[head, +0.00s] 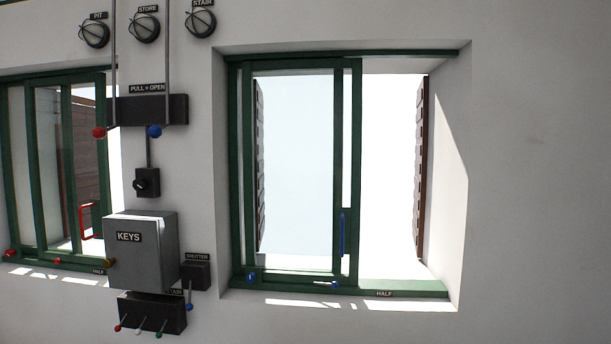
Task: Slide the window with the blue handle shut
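The window with the blue handle is the green-framed one in the middle of the head view. Its sliding sash (355,170) stands at the left part of the opening, and the right part is open to bright daylight. The blue handle (342,232) is an upright bar low on the sash's right stile. Two small blue knobs sit on the bottom rail, one at the left corner (250,278) and one below the handle (335,284). A label "HALF" (384,294) is on the sill to the right. Neither gripper shows.
Left of the window hang a grey KEYS box (143,252), a SHUTTER switch (196,272) and a PULL=OPEN bracket (148,109) with rods ending in red and blue balls. Another green window with a red handle (86,221) is at far left. The right wall is bare.

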